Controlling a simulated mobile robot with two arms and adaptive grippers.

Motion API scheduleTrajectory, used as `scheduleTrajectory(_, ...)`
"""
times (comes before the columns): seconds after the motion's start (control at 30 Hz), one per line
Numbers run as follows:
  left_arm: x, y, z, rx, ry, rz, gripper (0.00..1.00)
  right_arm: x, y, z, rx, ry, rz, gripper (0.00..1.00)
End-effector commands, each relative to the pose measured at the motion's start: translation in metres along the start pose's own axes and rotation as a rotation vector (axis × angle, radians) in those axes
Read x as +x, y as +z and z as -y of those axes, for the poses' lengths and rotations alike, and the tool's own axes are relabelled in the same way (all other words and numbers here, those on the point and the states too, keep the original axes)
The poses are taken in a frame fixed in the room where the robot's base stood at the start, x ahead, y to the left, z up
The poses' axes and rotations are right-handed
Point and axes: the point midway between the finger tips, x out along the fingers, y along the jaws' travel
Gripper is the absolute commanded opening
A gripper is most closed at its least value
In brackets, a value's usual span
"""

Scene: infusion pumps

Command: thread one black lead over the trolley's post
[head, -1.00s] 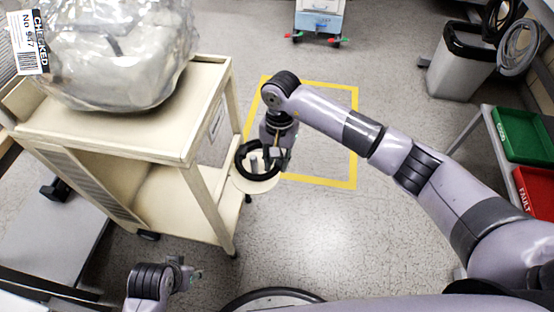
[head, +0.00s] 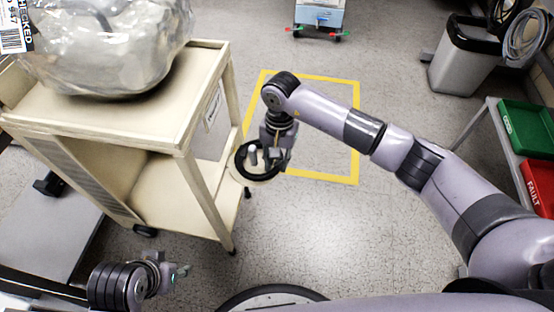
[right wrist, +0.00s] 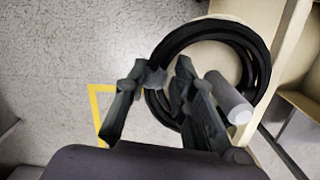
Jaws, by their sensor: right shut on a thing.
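The black lead (head: 241,163) is a coiled ring at the trolley's side; it also shows in the right wrist view (right wrist: 180,42). The trolley's post (head: 253,156) is a short pale grey peg above a round cream plate. In the right wrist view the post (right wrist: 230,100) shows inside the coil's outline, with the coil around it. I cannot tell whether the coil rests on the plate. My right gripper (head: 277,157) is shut on the coil's edge beside the post. My left gripper (head: 180,271) is low at the left, away from the lead; its fingers are too small to read.
The cream trolley (head: 120,125) stands at the left with a clear plastic bag (head: 110,45) on top. A grey bin (head: 465,60) and a table with green (head: 527,128) and red (head: 538,185) trays are at the right.

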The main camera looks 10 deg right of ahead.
Motion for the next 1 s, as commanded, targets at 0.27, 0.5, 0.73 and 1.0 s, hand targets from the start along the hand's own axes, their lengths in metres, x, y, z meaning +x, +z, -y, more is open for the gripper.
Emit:
scheduleTrajectory(0.27, -0.0006, 0.0001, 0.0001, 0.0, 0.0, 0.0, 0.4, -0.0006, -0.0003, 0.0003, 0.0, -0.001, -0.001, 0.25)
scheduleTrajectory(0.5, -0.0004, 0.0001, 0.0001, 0.0, 0.0, 0.0, 0.4, -0.0004, -0.0003, 0.0002, 0.0, -0.001, 0.0, 0.41)
scheduleTrajectory(0.73, -0.0004, 0.0001, 0.0001, 0.0, 0.0, 0.0, 0.4, -0.0002, -0.0002, 0.0001, 0.0, -0.001, 0.0, 0.47)
scheduleTrajectory(1.0, -0.0003, 0.0, 0.0, 0.0, 0.0, 0.0, 0.4, -0.0087, -0.0008, 0.0004, 0.0, -0.002, -0.002, 0.47)
